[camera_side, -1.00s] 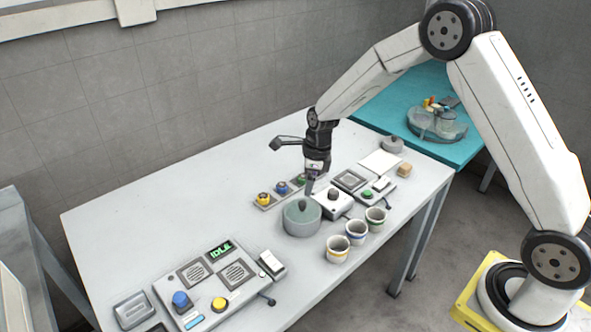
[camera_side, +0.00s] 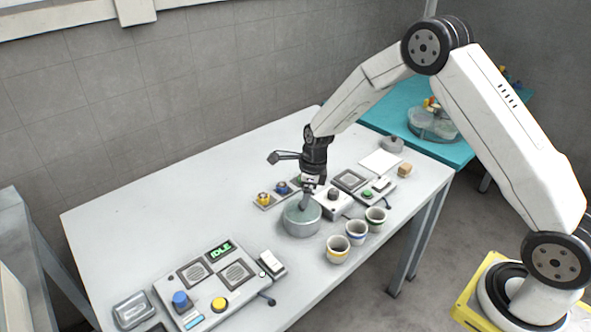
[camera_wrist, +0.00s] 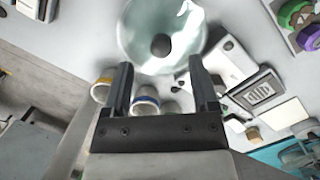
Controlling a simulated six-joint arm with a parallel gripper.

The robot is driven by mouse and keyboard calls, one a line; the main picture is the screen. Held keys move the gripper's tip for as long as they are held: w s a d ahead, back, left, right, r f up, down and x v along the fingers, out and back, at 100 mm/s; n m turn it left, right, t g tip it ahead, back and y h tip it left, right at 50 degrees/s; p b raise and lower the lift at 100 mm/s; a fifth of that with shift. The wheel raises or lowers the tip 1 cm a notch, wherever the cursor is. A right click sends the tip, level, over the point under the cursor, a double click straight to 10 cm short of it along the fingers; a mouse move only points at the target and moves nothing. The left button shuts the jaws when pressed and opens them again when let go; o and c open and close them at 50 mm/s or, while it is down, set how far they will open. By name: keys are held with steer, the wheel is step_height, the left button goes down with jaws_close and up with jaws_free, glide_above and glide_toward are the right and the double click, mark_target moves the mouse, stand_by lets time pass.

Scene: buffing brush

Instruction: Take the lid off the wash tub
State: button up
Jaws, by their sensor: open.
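The wash tub (camera_side: 301,223) is a round grey-green tub on the white table, with its lid (camera_side: 290,211) on top. In the wrist view the lid (camera_wrist: 138,38) is a pale round disc with a dark round knob (camera_wrist: 161,45) at its middle. My gripper (camera_side: 306,203) is just above the lid in the side view and covers the knob there. In the wrist view my gripper (camera_wrist: 159,78) is open, its two fingers apart and the knob lying between their lines, beyond the tips. I cannot tell whether the fingers touch the lid.
Three cups with coloured bands (camera_side: 356,231) stand close to the tub's right. A small box with a dark knob (camera_side: 333,200) is right behind it. A strip with coloured knobs (camera_side: 265,200) lies behind left.

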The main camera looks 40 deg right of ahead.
steer(key=shift+w+a+f, duration=0.1)
steer(key=shift+w+f, duration=0.05)
steer(key=shift+f, duration=0.7)
steer(key=shift+w+a+f, duration=0.1)
steer(key=shift+f, duration=0.75)
jaws_close()
